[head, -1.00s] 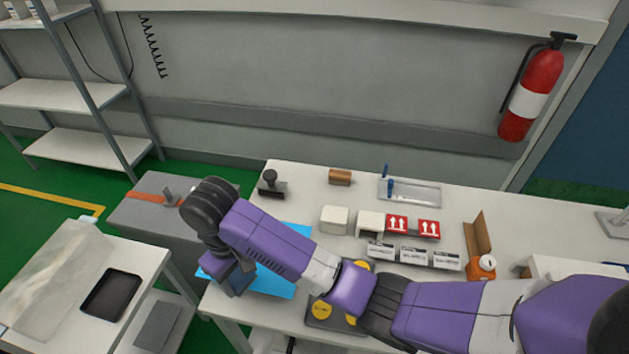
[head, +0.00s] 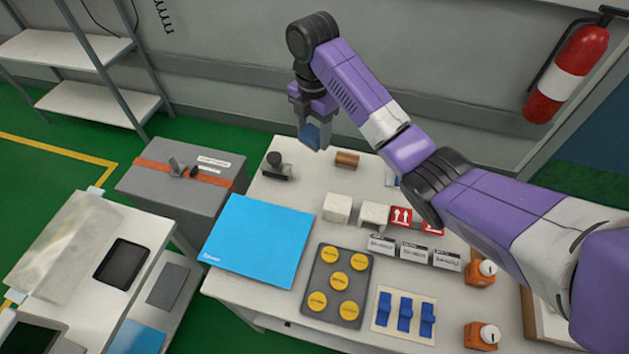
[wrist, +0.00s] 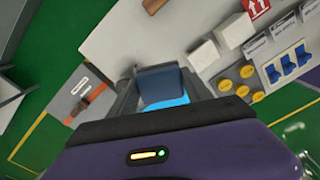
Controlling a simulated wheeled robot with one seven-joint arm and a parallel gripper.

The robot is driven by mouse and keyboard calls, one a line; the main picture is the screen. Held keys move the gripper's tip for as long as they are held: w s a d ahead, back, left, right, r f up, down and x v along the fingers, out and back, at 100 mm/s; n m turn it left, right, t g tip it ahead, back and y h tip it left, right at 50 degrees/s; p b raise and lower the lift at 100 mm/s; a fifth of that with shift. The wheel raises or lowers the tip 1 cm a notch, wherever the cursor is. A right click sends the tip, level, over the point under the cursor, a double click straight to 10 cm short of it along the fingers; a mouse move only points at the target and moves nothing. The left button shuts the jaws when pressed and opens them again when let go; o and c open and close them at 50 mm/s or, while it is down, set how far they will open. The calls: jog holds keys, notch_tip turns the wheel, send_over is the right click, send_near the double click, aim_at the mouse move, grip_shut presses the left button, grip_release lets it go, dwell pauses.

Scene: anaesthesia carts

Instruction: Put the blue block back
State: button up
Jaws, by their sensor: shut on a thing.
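My gripper (head: 311,128) is shut on a dark blue block (head: 318,136). It holds the block in the air near the table's back edge, left of the brown cylinder. In the wrist view the block (wrist: 161,84) sits between the two fingers (wrist: 158,92) and covers part of the blue sheet. A flat bright blue sheet (head: 255,240) lies on the left part of the table. A white panel (head: 384,328) with three blue pieces (head: 405,312) stands at the front. The clear tray with blue parts at the back is mostly hidden behind my arm.
A black stamp (head: 277,166) and brown cylinder (head: 347,160) are at the back. White cubes (head: 337,207), red arrow boxes (head: 401,216) and labelled boxes (head: 380,246) stand mid-table. A grey plate with yellow discs (head: 331,281) and orange bottles (head: 481,272) are nearer. A grey case (head: 178,190) stands left.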

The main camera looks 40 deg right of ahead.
jog(key=shift+d+r+n, duration=0.2)
jog(key=shift+d+n, duration=0.05)
jog(key=shift+n, duration=0.05)
jog(key=shift+w+f+b, duration=0.1)
jog(key=shift+f+b, duration=0.2)
jog(key=shift+b, duration=0.05)
jog(key=b, duration=0.6)
send_over(314, 184)
notch_tip(314, 184, down, 14)
jog(key=shift+f, duration=0.15)
jog(key=shift+f+p, duration=0.35)
jog(key=shift+f, duration=2.1)
jog(key=shift+f, duration=0.15)
jog(key=o, duration=1.3)
